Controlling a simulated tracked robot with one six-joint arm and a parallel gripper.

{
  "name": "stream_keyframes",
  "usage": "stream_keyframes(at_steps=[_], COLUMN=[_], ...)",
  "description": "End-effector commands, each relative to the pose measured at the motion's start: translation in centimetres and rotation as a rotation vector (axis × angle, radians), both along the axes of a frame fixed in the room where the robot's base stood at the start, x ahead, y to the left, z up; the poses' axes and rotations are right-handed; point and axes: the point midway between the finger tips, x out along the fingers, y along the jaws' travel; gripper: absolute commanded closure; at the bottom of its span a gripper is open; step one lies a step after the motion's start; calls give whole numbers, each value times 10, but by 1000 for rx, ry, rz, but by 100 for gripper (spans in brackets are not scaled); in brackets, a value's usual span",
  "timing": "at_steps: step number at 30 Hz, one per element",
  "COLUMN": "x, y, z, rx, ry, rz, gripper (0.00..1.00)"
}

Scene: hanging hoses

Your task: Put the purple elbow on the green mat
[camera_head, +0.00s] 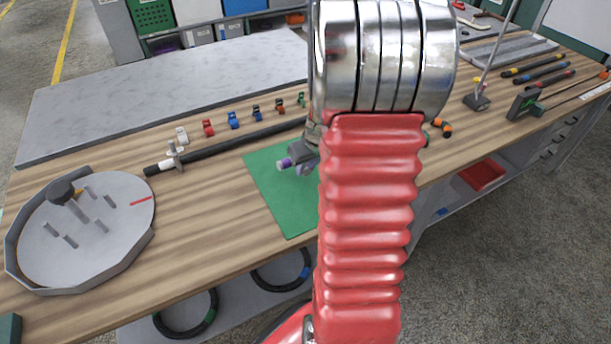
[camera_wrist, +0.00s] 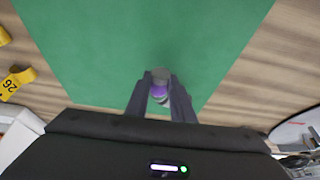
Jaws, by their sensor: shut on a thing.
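The green mat (camera_head: 267,192) lies flat on the wooden workbench, partly hidden behind my red arm in the head view. It fills much of the wrist view (camera_wrist: 140,45). My gripper (camera_wrist: 158,82) is shut on the purple elbow (camera_wrist: 158,92), which has a grey end and shows between the two fingers. In the head view my gripper (camera_head: 295,160) is over the mat, and the purple of the elbow (camera_head: 284,163) shows at its tip. I cannot tell whether the elbow touches the mat.
A black hose (camera_head: 225,145) lies behind the mat, with several coloured clips in a row beyond it. A grey round tray with pegs (camera_head: 85,235) stands at the left. A yellow tag (camera_wrist: 17,82) shows at the left of the wrist view. The mat around the elbow looks clear.

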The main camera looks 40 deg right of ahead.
Motion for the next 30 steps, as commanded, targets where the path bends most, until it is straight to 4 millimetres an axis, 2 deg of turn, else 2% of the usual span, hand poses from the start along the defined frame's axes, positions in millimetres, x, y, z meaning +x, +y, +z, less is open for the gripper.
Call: stream_keyframes(at_steps=[4, 12, 23, 24, 30], x=[-1, -1, -1, -1, -1], y=[0, 0, -1, -1, -1], z=[-8, -36, -39, -39, -39], rx=[2, 1, 0, 0, 0], ry=[1, 2, 1, 1, 1], rz=[-1, -2, -2, -2, -2], gripper=[100, 100, 100, 77, 63])
